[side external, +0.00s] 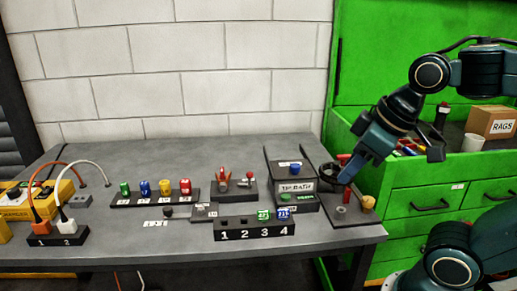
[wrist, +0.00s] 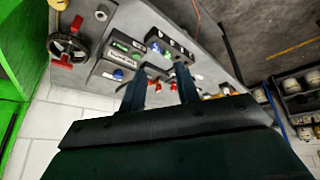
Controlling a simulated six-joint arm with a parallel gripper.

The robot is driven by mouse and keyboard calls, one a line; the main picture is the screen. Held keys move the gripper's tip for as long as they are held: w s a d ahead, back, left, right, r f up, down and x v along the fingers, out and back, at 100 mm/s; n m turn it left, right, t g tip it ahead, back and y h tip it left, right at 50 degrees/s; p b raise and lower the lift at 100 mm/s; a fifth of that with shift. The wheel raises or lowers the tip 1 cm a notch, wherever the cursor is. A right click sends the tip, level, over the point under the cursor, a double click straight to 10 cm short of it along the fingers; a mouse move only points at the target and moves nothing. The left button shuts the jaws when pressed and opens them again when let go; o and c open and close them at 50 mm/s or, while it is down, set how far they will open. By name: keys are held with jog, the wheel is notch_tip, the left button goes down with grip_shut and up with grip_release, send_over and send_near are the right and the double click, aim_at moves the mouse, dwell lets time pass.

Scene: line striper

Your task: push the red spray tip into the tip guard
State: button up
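A red tip-like piece with a pale label (side external: 185,187) stands at the right end of a black rack (side external: 150,200), beside yellow, blue and green ones. Two more red-topped pieces (side external: 223,173) stand on a dark block (side external: 236,192) right of the rack. I cannot tell which piece is the tip guard. My gripper (side external: 346,176) is above the right end of the table, beside the tip bath and apart from the rack. In the wrist view its two fingers (wrist: 160,80) are spread, with nothing seen held between them.
The tip bath (side external: 297,187) holds blue and green pieces. A tray numbered 1 to 4 (side external: 254,231) has green and blue pieces in slots 3 and 4. A dark ring with red parts (wrist: 68,46), a grey cylinder (side external: 341,211) and a yellow one (side external: 368,204) are near my gripper.

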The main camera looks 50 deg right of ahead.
jog(key=w+r+n+g, duration=0.1)
jog(key=w+r+n, duration=0.4)
jog(key=w, duration=0.4)
jog(key=n+g, duration=0.3)
jog(key=n, duration=1.7)
send_over(222, 169)
jog(key=s+a, duration=0.1)
notch_tip(222, 169, down, 11)
jog(key=shift+r+h, duration=0.15)
jog(key=shift+h, duration=0.25)
jog(key=shift+w+d+f, duration=0.1)
jog(key=shift+f, duration=1.55)
jog(key=shift+w+d+f, duration=0.15)
jog(key=shift+f, duration=1.5)
jog(key=shift+w+d+f, duration=0.1)
jog(key=shift+f, duration=1.55)
jog(key=shift+c, duration=0.2)
